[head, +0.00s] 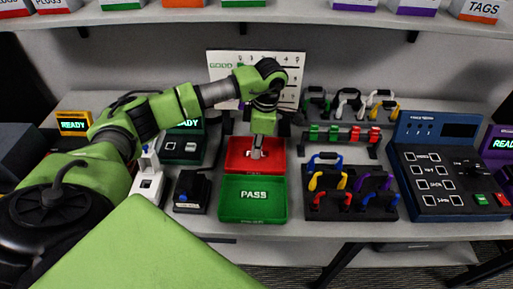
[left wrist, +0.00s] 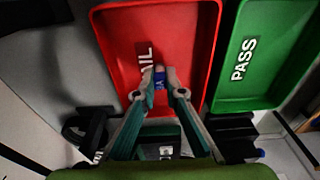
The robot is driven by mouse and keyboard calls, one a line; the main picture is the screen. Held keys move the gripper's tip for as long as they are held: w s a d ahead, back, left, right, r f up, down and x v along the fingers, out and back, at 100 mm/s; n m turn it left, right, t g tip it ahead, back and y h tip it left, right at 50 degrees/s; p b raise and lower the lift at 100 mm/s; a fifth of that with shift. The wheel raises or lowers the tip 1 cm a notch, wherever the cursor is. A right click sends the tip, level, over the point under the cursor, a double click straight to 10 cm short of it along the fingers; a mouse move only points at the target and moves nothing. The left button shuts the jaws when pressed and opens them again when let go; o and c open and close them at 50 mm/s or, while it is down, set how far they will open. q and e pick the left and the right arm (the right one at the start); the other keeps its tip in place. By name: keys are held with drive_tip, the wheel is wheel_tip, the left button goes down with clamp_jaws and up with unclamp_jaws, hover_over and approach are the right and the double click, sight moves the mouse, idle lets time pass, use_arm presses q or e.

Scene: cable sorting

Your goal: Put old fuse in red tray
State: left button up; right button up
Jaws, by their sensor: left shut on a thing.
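The red tray (head: 278,147) stands in the middle of the bench, behind the green PASS tray (head: 230,210). It also fills the middle of the left wrist view (left wrist: 185,30). My left gripper (head: 257,153) is over the red tray, pointing down. In the left wrist view its fingers are shut on a small blue fuse (left wrist: 159,78), which covers part of the tray's lettering. I cannot tell whether the fuse touches the tray floor. My right gripper is not in view.
Right of the trays, a dark rack (head: 350,208) holds several coloured cables. A blue test panel (head: 440,135) stands farther right. Left of the trays are a black device (head: 192,190) and a white device (head: 149,183). A white board (head: 290,70) stands behind.

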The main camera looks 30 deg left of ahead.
use_arm(q)
drive_tip(key=o, duration=0.8)
drive_tip(key=shift+o, duration=0.2)
drive_tip(key=o, duration=0.6)
drive_tip(key=shift+c, duration=0.2)
drive_tip(key=shift+r, duration=0.1)
drive_tip(key=shift+r+p, duration=2.45)
drive_tip(key=shift+r, duration=1.5)
drive_tip(key=shift+s+f, duration=0.1)
